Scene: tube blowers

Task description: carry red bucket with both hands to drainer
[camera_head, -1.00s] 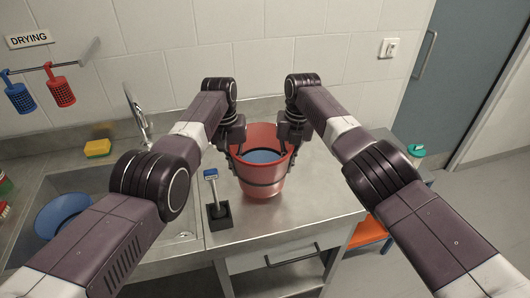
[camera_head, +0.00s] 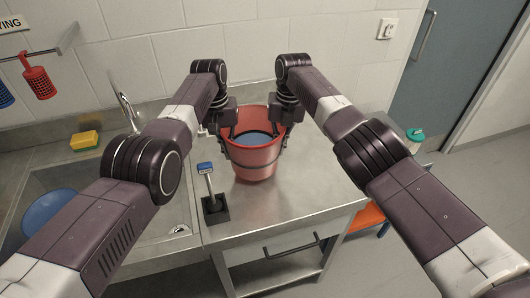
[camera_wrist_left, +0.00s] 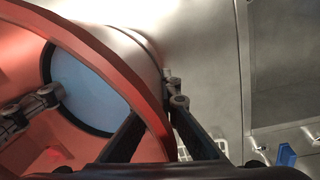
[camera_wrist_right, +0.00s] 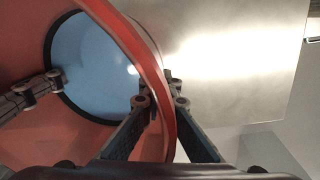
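The red bucket (camera_head: 256,160) is over the steel counter, between my two arms, with a blue round surface (camera_head: 254,139) inside it. I cannot tell whether its base touches the counter. My left gripper (camera_head: 226,130) is at the bucket's left rim, one finger inside and one outside, closed on the wall. My right gripper (camera_head: 287,112) holds the right rim the same way. The wrist views show the rim between the fingers of the left gripper (camera_wrist_left: 158,120) and the right gripper (camera_wrist_right: 158,108). I cannot make out a drainer for certain.
The counter right of the bucket is clear.

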